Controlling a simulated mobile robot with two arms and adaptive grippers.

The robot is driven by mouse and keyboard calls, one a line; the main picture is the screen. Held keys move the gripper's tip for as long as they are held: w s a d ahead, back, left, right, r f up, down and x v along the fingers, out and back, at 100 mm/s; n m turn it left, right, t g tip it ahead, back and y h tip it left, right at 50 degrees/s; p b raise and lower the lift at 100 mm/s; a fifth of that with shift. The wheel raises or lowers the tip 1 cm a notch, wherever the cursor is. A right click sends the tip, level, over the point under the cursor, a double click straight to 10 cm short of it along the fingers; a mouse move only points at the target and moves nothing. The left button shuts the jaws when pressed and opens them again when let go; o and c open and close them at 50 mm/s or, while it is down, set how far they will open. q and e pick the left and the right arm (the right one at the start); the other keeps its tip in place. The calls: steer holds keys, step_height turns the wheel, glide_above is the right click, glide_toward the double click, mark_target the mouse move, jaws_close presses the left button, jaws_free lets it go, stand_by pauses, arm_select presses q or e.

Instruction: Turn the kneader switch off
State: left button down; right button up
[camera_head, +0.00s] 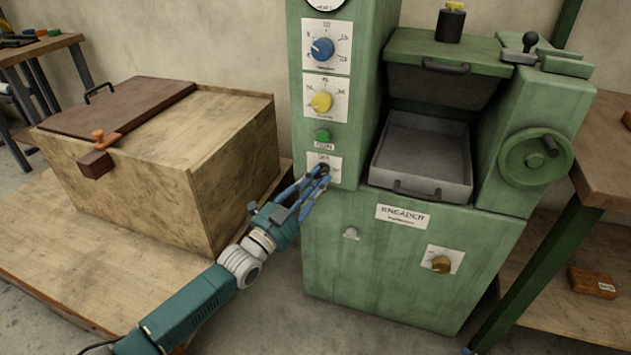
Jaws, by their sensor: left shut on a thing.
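The green kneader (345,235) stands in the middle, with a "KNEADER" label on its front. Its tall left column carries a blue knob, a yellow knob and a green button, with a small dark switch (323,168) on a white plate at the bottom. My left gripper (319,176) reaches up from the lower left, and its blue fingers are shut on this switch. The fingers hide part of the switch and its plate, so its setting cannot be read. My right gripper is not in view.
A wooden box (225,140) with a brown lid stands close to the left of my left gripper. A metal tray (425,155) sits in the kneader, with a green handwheel (520,160) at its right. A brown knob (441,264) is low on the front. A wooden table stands at the right.

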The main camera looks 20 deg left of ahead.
arm_select(q)
steer(key=n, duration=0.2)
steer(key=n+t+y, duration=0.1)
steer(key=n, duration=0.1)
steer(key=n+y, duration=0.1)
steer(key=n, duration=0.1)
steer(key=shift+d+f+t, duration=0.15)
steer(key=shift+d+t, duration=0.1)
steer(key=shift+t, duration=0.05)
steer(key=shift+d+n+t+y+p, duration=0.1)
steer(key=shift+n+t+y+p, duration=0.15)
steer(key=shift+n+y, duration=0.85)
steer(key=shift+d+n+t+y+p, duration=0.1)
steer(key=shift+n+t+y+p, duration=0.2)
steer(key=shift+n, duration=1.4)
steer(key=shift+n+t+y+p, duration=0.15)
steer(key=shift+n+y, duration=0.65)
steer(key=shift+n, duration=0.6)
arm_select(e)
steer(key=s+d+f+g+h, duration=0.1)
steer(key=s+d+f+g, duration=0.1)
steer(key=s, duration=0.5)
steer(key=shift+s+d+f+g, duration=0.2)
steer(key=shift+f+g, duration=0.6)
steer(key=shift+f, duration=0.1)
arm_select(q)
steer(key=c, duration=1.5)
jaws_free()
steer(key=shift+c, duration=0.2)
steer(key=shift+s, duration=0.1)
